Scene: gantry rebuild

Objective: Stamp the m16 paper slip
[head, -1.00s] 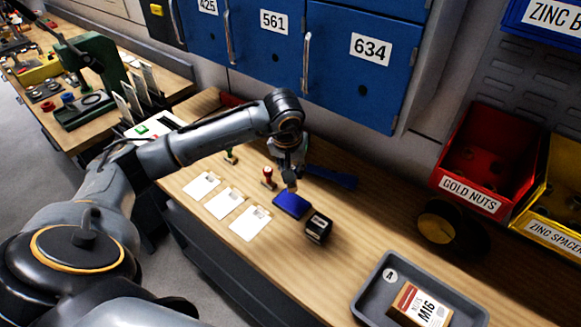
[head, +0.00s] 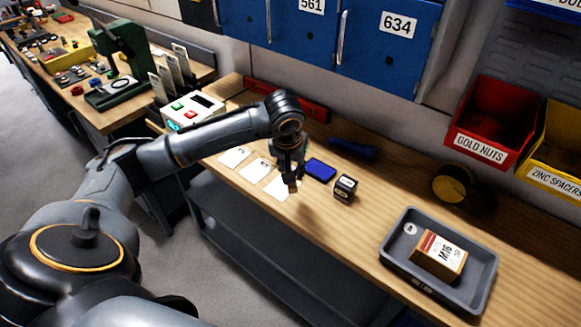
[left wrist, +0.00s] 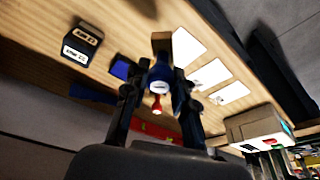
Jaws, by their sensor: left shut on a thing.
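My left gripper (head: 291,180) is shut on a stamp with a blue, white-topped handle (left wrist: 162,84) and a brownish block (left wrist: 161,42). In the head view it is over or beside the nearest paper slip (head: 279,189); I cannot tell whether the stamp touches it. That slip also shows in the left wrist view (left wrist: 187,47). The middle slip (head: 255,171) and far slip (head: 234,157) lie in line with it; their print is too small to read. The blue ink pad (head: 320,169) lies to the right of the gripper. My right gripper is not in view.
A small black box (head: 345,187) stands right of the ink pad. A grey tray (head: 483,290) holds an M16 box (head: 438,257). Red (head: 490,125) and yellow (head: 555,170) bins stand at the back.

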